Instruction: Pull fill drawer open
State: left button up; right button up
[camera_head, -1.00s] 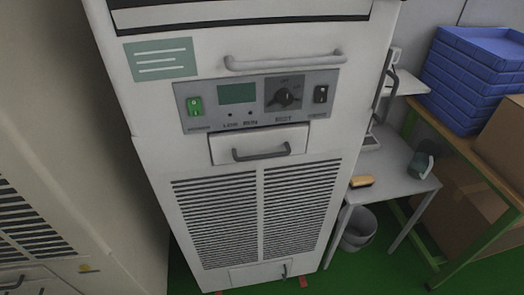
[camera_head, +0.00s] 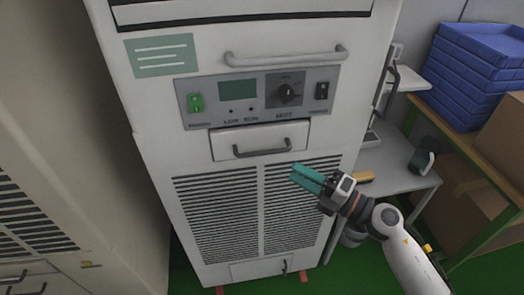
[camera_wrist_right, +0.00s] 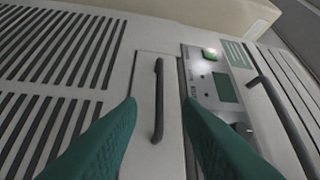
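The fill drawer (camera_head: 259,140) is a small white front with a dark grey bar handle (camera_head: 262,150), set below the control panel of a tall white machine. Its front looks near flush, with a dark gap along its top edge. My right gripper (camera_head: 297,175) has teal fingers and is in front of the vent grille, just below and right of the drawer. In the right wrist view the drawer (camera_wrist_right: 145,110) and its handle (camera_wrist_right: 158,100) appear between the two spread fingertips (camera_wrist_right: 160,112). The fingers are open and empty, apart from the handle. My left gripper is not in view.
The control panel (camera_head: 258,97) has a green switch, a screen and a dial. A longer grey handle (camera_head: 286,57) is above it. A side table (camera_head: 398,170) and stacked blue trays (camera_head: 478,70) stand at right. A beige cabinet (camera_head: 75,130) is at left.

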aim_at(262, 152)
jog(key=p+x, duration=0.2)
jog(key=x, duration=0.9)
jog(key=shift+w+a, duration=0.1)
jog(key=shift+w, duration=0.05)
grip_shut()
